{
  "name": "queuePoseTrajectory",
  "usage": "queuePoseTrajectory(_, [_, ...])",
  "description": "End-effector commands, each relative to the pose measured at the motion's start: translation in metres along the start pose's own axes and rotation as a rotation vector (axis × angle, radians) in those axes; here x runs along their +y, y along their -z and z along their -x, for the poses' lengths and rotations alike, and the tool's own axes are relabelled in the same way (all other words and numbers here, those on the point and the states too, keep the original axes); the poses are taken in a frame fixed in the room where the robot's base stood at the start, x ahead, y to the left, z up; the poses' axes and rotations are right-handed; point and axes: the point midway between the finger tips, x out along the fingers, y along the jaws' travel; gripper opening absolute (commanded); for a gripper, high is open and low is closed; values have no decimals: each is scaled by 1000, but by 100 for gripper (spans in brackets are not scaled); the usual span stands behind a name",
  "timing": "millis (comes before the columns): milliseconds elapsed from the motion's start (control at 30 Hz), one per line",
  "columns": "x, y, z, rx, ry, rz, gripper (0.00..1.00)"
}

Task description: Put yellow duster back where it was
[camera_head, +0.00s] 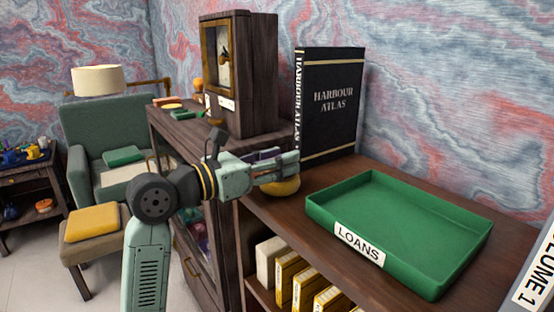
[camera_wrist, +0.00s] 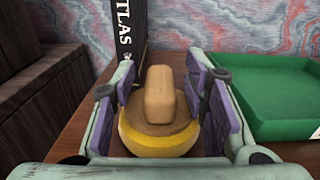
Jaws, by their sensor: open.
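The yellow duster (camera_head: 284,187) is a round yellow pad with a wooden top and a blocky wooden handle. It rests on the brown shelf top, left of the green tray. In the wrist view the duster (camera_wrist: 158,141) sits between the purple-lined fingers of my gripper (camera_wrist: 165,95), its handle upright. My gripper (camera_head: 278,168) is open around it, with a visible gap between the handle and the fingers. In the head view the fingers hide most of the duster's upper part.
The green LOANS tray (camera_head: 330,207) stands on the shelf top to the right. The black Harbour Atlas (camera_head: 330,110) stands upright behind the duster. A wooden clock (camera_head: 240,75) stands on the dark cabinet to the left. A white Volume 1 book (camera_head: 535,275) is at the right edge.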

Motion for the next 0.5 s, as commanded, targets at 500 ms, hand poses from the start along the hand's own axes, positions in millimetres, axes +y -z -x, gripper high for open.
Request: queuePoseTrajectory(500, [1, 1, 49, -1, -6, -2, 41])
